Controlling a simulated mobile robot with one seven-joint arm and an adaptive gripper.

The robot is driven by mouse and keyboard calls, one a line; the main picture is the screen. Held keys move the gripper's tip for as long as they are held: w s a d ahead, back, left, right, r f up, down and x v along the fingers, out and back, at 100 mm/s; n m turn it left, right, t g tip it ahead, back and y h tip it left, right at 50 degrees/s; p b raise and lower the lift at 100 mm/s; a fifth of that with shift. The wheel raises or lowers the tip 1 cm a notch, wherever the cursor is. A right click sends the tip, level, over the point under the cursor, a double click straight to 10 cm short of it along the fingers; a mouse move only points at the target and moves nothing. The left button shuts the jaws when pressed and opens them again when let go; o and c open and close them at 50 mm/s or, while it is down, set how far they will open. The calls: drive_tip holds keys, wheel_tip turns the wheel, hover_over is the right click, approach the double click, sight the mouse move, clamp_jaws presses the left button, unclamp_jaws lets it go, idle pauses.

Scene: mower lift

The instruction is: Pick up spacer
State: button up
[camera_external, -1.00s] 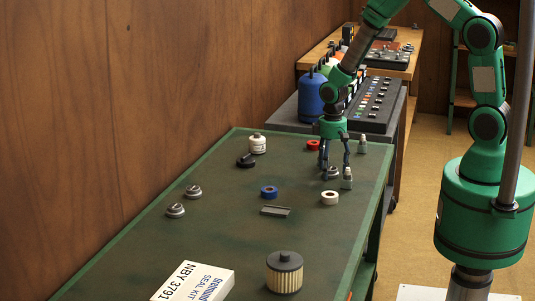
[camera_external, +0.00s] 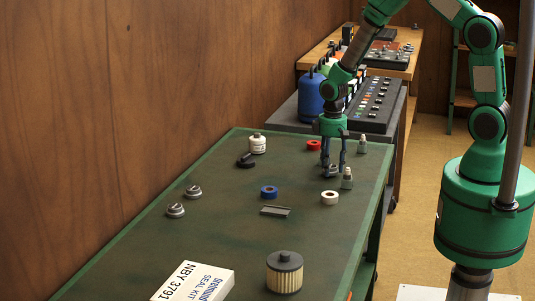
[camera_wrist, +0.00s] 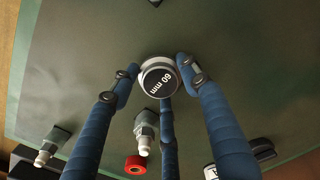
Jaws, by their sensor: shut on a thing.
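A round grey spacer with a dark top marked "60 mm" (camera_wrist: 158,80) is between the blue fingers of my gripper (camera_wrist: 159,82) in the wrist view. My gripper is shut on it, with fingertips against its sides. In the external view, the fingers of my gripper (camera_external: 333,168) point down around the spacer (camera_external: 331,172) at the green table's far right part. I cannot tell whether the spacer is touching the table. Two similar grey ringed pieces (camera_external: 176,210) (camera_external: 193,192) stand at the left of the table.
A small grey-green bottle (camera_external: 347,181) stands close right of my gripper, another (camera_external: 362,147) behind. A white ring (camera_external: 330,198), red ring (camera_external: 313,145) and blue ring (camera_external: 269,192) lie around. A filter (camera_external: 284,277) and seal kit box (camera_external: 195,285) are in front.

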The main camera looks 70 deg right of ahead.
sight(331, 166)
wheel_tip(331, 166, up, 9)
drive_tip(key=shift+r+p, duration=0.1)
drive_tip(key=shift+p, duration=0.8)
drive_tip(key=shift+w, duration=0.15)
drive_tip(key=shift+w+a+p, duration=0.2)
drive_tip(key=shift+w+p, duration=0.1)
drive_tip(key=shift+w, duration=0.3)
drive_tip(key=w+a+f+p, duration=0.1)
drive_tip(key=w+a+p, duration=0.1)
drive_tip(key=w+a, duration=0.2)
drive_tip(key=w+a+f+p, duration=0.2)
drive_tip(key=w+a, duration=0.2)
drive_tip(key=w, duration=0.6)
drive_tip(key=w+a+f+p, duration=0.1)
drive_tip(key=w+a+p, duration=0.2)
drive_tip(key=w+a, duration=0.2)
drive_tip(key=shift+w+f, duration=0.15)
drive_tip(key=shift+w, duration=1.15)
drive_tip(key=shift+w+a+f, duration=0.3)
drive_tip(key=shift+w+a, duration=0.1)
drive_tip(key=shift+a, duration=0.05)
drive_tip(key=w, duration=0.5)
drive_tip(key=w+f, duration=0.1)
drive_tip(key=w, duration=0.9)
drive_tip(key=shift+w+d+f, duration=0.15)
drive_tip(key=shift+w+f, duration=0.05)
drive_tip(key=shift+w, duration=0.15)
